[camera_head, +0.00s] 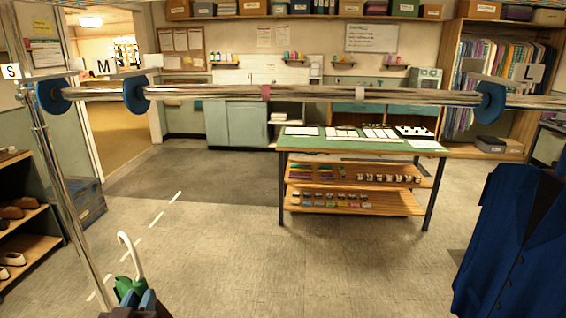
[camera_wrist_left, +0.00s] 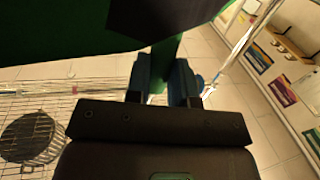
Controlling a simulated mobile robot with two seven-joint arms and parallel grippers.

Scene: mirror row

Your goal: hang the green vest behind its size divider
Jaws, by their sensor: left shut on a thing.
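The green vest (camera_head: 124,286) is at the lower left of the head view, mostly cut off by the frame edge. A white hanger hook (camera_head: 127,247) rises above it, below the rail and apart from it. My left gripper (camera_head: 140,302) is shut at the hanger's top, with blue fingers around it. In the left wrist view dark green cloth (camera_wrist_left: 50,32) fills the upper left, and the fingers (camera_wrist_left: 165,75) close on a green piece. Blue round dividers sit on the rail (camera_head: 310,94): S (camera_head: 52,96), M (camera_head: 135,94) and L (camera_head: 490,102). My right gripper is out of view.
A blue vest (camera_head: 510,245) is at the right edge; its hook is not visible. A rail post (camera_head: 68,190) stands at left, beside a shoe shelf (camera_head: 30,245). A green-topped table (camera_head: 350,146) stands beyond the rail. The rail between M and L is free of garments.

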